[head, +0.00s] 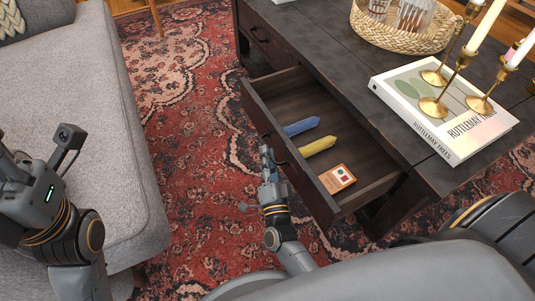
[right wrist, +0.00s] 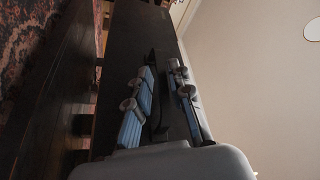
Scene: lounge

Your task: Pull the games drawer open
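The games drawer (head: 352,145) stands well open from the side of the dark coffee table (head: 330,50). Inside lie a blue item (head: 301,126), a yellow item (head: 318,146) and a small orange-edged card box (head: 337,179). My right gripper (head: 268,158) is at the drawer's front, at its dark handle (head: 280,160). In the right wrist view, the fingers of my right gripper (right wrist: 161,80) are close together on either side of the dark handle. My left arm is at the left edge over the sofa; its fingers do not show clearly.
A white book (head: 440,115) with brass candlesticks (head: 435,105) and a woven tray (head: 400,40) sit on the tabletop. A grey sofa (head: 90,90) is at the left. The red patterned rug (head: 195,130) between sofa and drawer is clear.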

